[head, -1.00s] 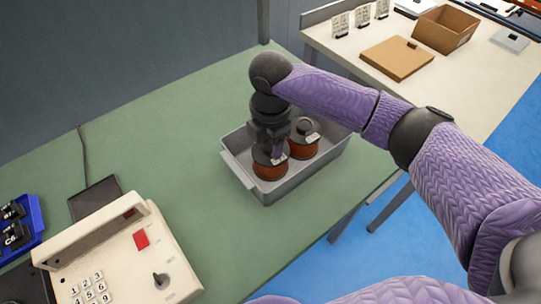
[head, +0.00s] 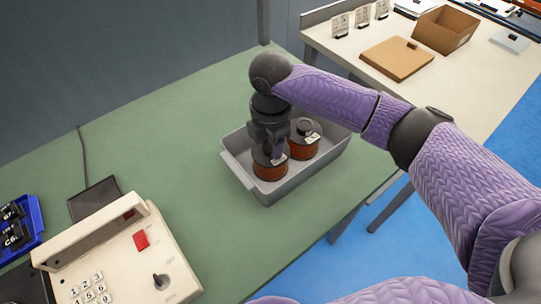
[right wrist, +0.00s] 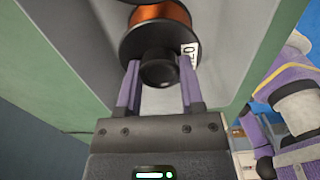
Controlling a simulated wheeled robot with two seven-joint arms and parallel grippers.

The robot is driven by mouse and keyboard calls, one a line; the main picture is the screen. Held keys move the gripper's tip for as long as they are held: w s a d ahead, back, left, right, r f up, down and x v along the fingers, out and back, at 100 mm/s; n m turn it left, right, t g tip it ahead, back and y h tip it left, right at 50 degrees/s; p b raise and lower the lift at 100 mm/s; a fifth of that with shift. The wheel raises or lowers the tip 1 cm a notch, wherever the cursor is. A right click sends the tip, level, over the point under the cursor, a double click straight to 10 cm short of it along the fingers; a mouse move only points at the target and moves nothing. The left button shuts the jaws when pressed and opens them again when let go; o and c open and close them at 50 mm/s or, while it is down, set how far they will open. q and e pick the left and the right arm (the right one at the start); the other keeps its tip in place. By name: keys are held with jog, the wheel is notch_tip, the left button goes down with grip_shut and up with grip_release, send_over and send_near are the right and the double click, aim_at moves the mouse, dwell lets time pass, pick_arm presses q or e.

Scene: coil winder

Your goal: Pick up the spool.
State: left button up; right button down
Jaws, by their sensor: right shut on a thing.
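Two spools with copper-coloured windings and dark flanges sit in a grey tray (head: 296,184). The front spool (head: 270,170) is below my right gripper (head: 274,152). The other spool (head: 304,145) stands beside it to the right, with a white tag on top. In the right wrist view, my right gripper (right wrist: 160,80) has its two purple fingers on either side of the front spool's dark knob (right wrist: 158,68), shut on it. A white label shows on that spool's flange. The spool still appears to be inside the tray. My left gripper is not in view.
The tray is on a green table (head: 190,150). A beige keypad console (head: 120,250) with a red button and a blue bin (head: 22,225) are at the left. Another table with a cardboard box (head: 446,28) is at the back right. Green tabletop left of the tray is clear.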

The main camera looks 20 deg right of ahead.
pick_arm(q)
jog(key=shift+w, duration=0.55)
pick_arm(e)
jog(key=shift+r, duration=0.1)
notch_tip(320, 180, up, 9)
jog(key=p, duration=0.3)
jog(key=shift+p, duration=0.35)
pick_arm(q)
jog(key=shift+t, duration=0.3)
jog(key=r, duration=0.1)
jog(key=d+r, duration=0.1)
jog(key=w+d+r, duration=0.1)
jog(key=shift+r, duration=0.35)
pick_arm(e)
jog(key=shift+r, duration=0.45)
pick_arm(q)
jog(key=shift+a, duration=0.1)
